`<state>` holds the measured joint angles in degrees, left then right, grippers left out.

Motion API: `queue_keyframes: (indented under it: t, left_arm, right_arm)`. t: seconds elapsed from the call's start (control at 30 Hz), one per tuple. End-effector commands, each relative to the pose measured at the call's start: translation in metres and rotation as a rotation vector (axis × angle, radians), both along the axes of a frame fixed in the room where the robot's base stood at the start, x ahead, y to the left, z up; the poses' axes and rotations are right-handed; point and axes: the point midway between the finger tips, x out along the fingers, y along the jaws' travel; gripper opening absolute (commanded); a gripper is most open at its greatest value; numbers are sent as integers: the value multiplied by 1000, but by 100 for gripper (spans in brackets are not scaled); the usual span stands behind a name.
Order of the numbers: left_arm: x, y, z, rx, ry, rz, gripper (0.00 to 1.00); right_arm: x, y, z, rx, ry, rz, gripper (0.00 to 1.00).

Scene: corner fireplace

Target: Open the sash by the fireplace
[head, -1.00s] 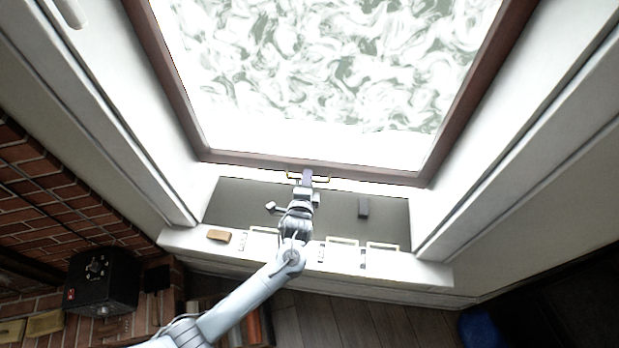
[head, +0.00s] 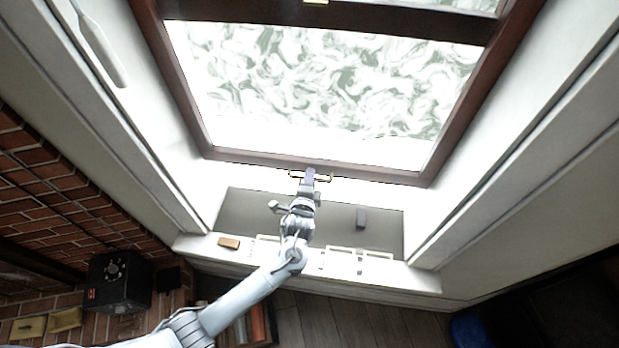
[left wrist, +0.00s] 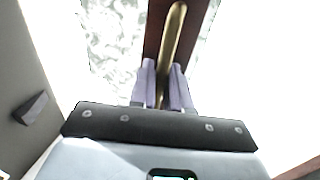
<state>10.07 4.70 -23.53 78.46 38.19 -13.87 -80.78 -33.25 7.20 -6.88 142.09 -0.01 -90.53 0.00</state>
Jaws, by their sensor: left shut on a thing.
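The sash has a dark brown wooden frame around patterned glass; its bottom rail (head: 250,162) runs across the middle of the head view. A brass bar handle (head: 326,178) is on that rail; it also shows in the left wrist view (left wrist: 173,40), running up between the fingers. My left gripper (head: 309,174) is shut on the brass handle, with its purple-grey fingers (left wrist: 163,85) on either side of the bar. The fingers hide part of the handle. Whether the rail is clear of the sill is hard to tell. My right gripper is not in view.
On the sill, a grey mat (head: 250,210) holds a dark block (head: 361,217). An orange-brown block (head: 229,242) and pale frames (head: 345,252) lie along the front edge. A black box (head: 119,282) stands by the brick fireplace (head: 50,190). White window reveals flank the sash.

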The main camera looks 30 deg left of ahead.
Motion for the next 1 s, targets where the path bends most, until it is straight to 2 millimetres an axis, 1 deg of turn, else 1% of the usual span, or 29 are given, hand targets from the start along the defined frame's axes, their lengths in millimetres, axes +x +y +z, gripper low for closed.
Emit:
queue_keyframes:
  t: [0.1, 0.13, 0.2, 0.5, 0.63, 0.77, 1.0]
  left_arm:
    - [1, 0, 3, 0, -6, -1, 0]
    - [1, 0, 3, 0, -6, -1, 22]
    - [1, 0, 2, -1, -5, -1, 32]
    - [-1, 0, 1, 0, -1, 0, 32]
    - [-8, -2, 2, 1, 0, 0, 32]
    - [-23, -8, 5, -2, 1, -2, 32]
    - [-62, -20, 14, 0, 0, -2, 32]
  right_arm:
    - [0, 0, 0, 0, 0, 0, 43]
    - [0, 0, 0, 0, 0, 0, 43]
    - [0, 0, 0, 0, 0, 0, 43]
    - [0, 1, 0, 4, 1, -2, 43]
    - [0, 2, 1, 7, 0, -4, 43]
    - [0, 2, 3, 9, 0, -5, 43]
    - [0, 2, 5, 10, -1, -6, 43]
